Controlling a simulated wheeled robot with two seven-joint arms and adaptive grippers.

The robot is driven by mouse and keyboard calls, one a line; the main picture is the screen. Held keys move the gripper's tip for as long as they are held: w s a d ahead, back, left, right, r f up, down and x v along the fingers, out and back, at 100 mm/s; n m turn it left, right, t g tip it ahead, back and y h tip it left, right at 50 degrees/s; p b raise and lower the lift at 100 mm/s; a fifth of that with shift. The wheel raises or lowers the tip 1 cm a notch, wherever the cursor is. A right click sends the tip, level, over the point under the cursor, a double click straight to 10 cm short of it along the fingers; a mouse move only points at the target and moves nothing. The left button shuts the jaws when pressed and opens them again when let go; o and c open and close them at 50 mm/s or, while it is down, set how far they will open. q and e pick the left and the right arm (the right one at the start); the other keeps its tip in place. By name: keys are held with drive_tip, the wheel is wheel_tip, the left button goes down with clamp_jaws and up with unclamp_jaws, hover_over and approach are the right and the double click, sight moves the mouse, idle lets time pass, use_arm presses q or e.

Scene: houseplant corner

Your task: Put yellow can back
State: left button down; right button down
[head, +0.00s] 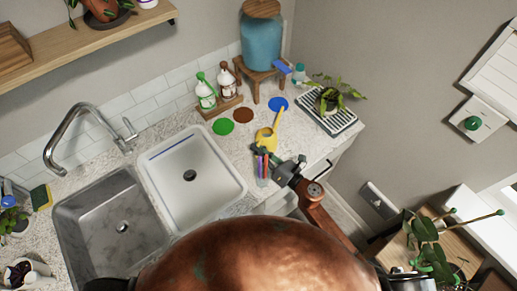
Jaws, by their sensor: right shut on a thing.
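The yellow can (265,139), a small watering can with a long thin spout, is on or just above the counter near its front edge; I cannot tell which. Its spout points up and right, toward the blue round mat (278,104). My right gripper (271,155) is at the can's near side and shut on it; the gripper hides the exact contact. My left gripper is not in view.
Green (223,127) and brown (243,115) round mats lie left of the can. Bottles (206,93) stand behind them. A blue dispenser (261,42) is at the back, a potted plant (329,98) on a rack at right. Colored sticks (262,168) stand near the gripper. The sink (190,176) is left.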

drive_tip(key=shift+f, duration=0.2)
drive_tip(key=c, duration=2.3)
unclamp_jaws()
drive_tip(key=shift+c, duration=0.2)
drive_tip(key=shift+r, duration=0.25)
drive_tip(key=b+v, duration=0.2)
drive_tip(key=v, duration=0.8)
drive_tip(key=shift+s+d+f, duration=0.15)
drive_tip(key=shift+s+d, duration=0.05)
drive_tip(key=shift+s, duration=0.05)
drive_tip(key=shift+s+d, duration=0.45)
drive_tip(key=shift+d, duration=0.05)
